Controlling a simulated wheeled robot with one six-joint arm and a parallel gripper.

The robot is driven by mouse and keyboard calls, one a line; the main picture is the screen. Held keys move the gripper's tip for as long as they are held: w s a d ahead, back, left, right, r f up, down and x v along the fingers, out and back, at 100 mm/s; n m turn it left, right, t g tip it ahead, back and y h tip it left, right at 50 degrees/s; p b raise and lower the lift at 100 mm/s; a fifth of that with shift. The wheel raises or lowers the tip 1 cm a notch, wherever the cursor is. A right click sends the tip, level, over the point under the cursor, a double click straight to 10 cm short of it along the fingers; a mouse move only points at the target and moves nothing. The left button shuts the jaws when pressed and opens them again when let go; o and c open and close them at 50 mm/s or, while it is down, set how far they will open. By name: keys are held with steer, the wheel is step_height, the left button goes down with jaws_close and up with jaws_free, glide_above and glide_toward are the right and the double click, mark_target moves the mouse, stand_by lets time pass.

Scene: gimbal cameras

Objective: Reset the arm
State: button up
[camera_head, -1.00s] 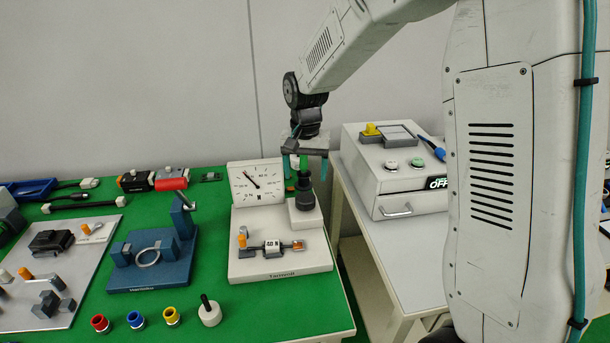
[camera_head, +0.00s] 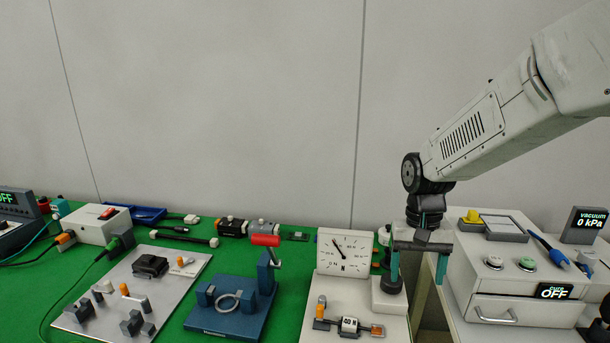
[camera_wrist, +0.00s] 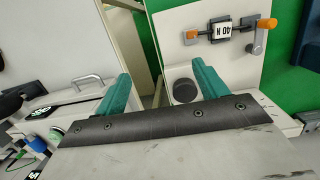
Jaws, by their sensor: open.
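My gripper (camera_head: 418,272) points down with its two teal fingers spread wide apart and nothing between them. In the head view it hangs at the gap between the green bench and the grey-white cabinet (camera_head: 470,276). Its left finger overlaps the black round post of the gauge fixture (camera_head: 391,296); I cannot tell if they touch. In the wrist view the gripper (camera_wrist: 162,85) also shows open and empty, with the black round top of the post (camera_wrist: 185,91) close beside the right finger. My arm comes in from the upper right.
The fixture has a white dial (camera_head: 344,253) and a small force readout (camera_head: 349,325). A blue fixture with a red-handled lever (camera_head: 265,241) stands left of it. The cabinet carries buttons, a blue-handled tool (camera_head: 548,247) and a drawer handle (camera_head: 495,317). The space above the bench is clear.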

steer(key=s+d+r+n+t, duration=0.1)
steer(key=s+r, duration=0.4)
steer(key=s, duration=0.6)
steer(key=s+d+r+n+t, duration=0.1)
steer(key=s+r, duration=0.4)
steer(key=s, duration=0.7)
steer(key=shift+s+r+n+t, duration=0.25)
steer(key=shift+n+t, duration=0.05)
steer(key=shift+t, duration=0.3)
